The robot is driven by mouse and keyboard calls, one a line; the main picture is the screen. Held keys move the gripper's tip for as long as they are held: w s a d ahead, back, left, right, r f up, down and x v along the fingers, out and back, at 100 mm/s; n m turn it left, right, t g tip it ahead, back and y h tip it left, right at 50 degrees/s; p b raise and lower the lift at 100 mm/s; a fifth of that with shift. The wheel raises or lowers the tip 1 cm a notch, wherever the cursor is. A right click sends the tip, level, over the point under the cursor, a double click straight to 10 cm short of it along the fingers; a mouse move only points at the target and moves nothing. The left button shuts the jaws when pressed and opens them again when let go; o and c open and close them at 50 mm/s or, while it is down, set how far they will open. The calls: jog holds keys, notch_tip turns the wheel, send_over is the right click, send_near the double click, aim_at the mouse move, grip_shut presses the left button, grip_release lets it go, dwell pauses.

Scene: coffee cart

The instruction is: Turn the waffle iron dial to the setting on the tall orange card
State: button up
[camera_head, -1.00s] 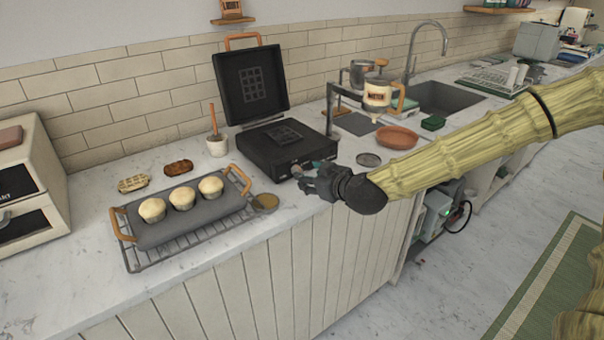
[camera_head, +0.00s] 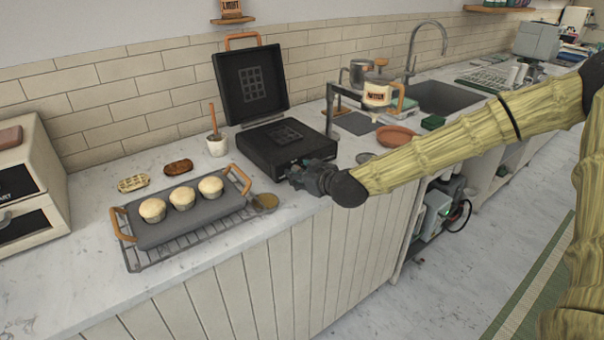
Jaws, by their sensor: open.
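The black waffle iron (camera_head: 262,150) stands open on the counter, its lid (camera_head: 252,84) with an orange handle raised against the tiled wall. My gripper (camera_head: 293,176) is open at the front right of the iron's base, close to its front face. The dial is hidden behind the gripper or too small to make out, so I cannot tell its setting or whether the fingers touch it. An orange card (camera_head: 231,9) stands on a small wall shelf above the iron; its word looks like "LIGHT".
A cooling rack (camera_head: 185,240) with a grey tray and muffins stands left of the iron. A white pot (camera_head: 217,145) with a brush is beside the iron. A batter dispenser (camera_head: 377,95), a terracotta dish (camera_head: 396,136) and the sink (camera_head: 440,97) are to the right.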

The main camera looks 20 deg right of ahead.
jog(key=c, duration=1)
jog(key=shift+c, duration=0.2)
jog(key=shift+y, duration=0.3)
jog(key=shift+d+m+g+y+b, duration=0.25)
jog(key=shift+m+y+b, duration=0.4)
jog(key=shift+m, duration=0.55)
jog(key=m+y+b, duration=0.1)
jog(key=b, duration=0.1)
jog(key=m+y+b, duration=0.1)
jog(key=m+b, duration=0.1)
jog(key=shift+w+d+f+g, duration=0.1)
jog(key=shift+f+g, duration=0.2)
jog(key=shift+g, duration=0.05)
jog(key=m+y+b, duration=0.1)
jog(key=m+b, duration=0.1)
jog(key=b, duration=0.2)
jog(key=m+y+b, duration=0.1)
jog(key=m+b, duration=0.1)
jog(key=b, duration=0.3)
jog(key=shift+d+f+y, duration=0.1)
jog(key=shift+f+y, duration=0.05)
jog(key=shift+y, duration=0.2)
jog(key=shift+m+y+b, duration=0.3)
jog(key=shift+m+b, duration=0.3)
jog(key=shift+b, duration=0.55)
jog(key=shift+r+b, duration=0.3)
jog(key=shift+b, duration=0.1)
